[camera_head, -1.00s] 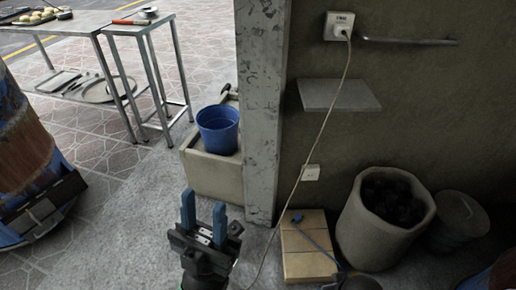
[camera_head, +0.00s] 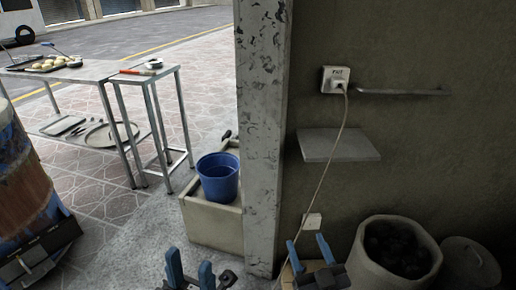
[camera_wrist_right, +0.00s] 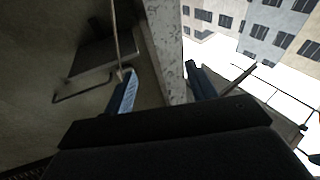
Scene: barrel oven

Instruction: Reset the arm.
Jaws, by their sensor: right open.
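My left gripper (camera_head: 190,268) is at the bottom edge of the head view, left of the pillar. Its two blue fingers are apart, with nothing seen between them. My right gripper (camera_head: 309,252) is at the bottom edge, right of the pillar, in front of the wall and beside the coal bin. It is open and empty. In the right wrist view its two blue fingers (camera_wrist_right: 158,84) are wide apart, with the pillar beyond them. Most of both arms is out of view.
A concrete pillar (camera_head: 262,140) stands between the grippers. A blue bucket (camera_head: 218,180), a wall shelf (camera_head: 338,146), a hanging cable (camera_head: 328,170) and a coal bin (camera_head: 366,262) are nearby. The barrel oven (camera_head: 22,185) and metal table (camera_head: 90,72) stand left.

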